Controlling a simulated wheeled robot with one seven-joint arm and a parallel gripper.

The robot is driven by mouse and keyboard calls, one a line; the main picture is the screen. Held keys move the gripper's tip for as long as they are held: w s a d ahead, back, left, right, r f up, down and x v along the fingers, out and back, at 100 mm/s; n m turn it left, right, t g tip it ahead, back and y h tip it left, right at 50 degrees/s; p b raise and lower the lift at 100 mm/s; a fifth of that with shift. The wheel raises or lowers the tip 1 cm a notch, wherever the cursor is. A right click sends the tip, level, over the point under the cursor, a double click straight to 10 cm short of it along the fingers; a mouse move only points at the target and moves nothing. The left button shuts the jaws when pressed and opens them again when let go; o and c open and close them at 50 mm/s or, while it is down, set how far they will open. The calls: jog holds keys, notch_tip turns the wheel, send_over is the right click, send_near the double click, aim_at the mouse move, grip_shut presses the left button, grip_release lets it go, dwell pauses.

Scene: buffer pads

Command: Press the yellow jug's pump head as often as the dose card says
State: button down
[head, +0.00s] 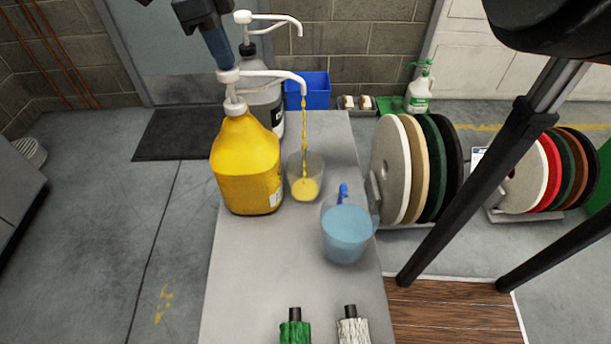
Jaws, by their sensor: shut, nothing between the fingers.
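The yellow jug (246,165) stands upright on the grey bench. Its white pump head (229,76) has a long spout reaching right. A stream of yellow liquid (304,125) falls from the spout into a clear cup (296,165), with yellow liquid (305,188) in its bottom. My gripper (226,64) is shut and empty, its blue fingers pointing down at the top of the pump head; they appear to touch it. I cannot make out a readable dose card; a small white card (477,157) by the right pads is too small to read.
A second jug (262,96) with a white pump stands behind the yellow one. A blue bin (311,91) is behind. Pad racks stand to the right.

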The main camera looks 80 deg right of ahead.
jog(key=shift+f+b, duration=0.95)
jog(key=shift+f, duration=0.25)
jog(key=shift+r, duration=0.2)
jog(key=shift+r+p, duration=1)
jog(key=shift+r, duration=1)
notch_tip(320, 180, up, 5)
jog(key=shift+r+p, duration=0.1)
jog(key=shift+p, duration=1.05)
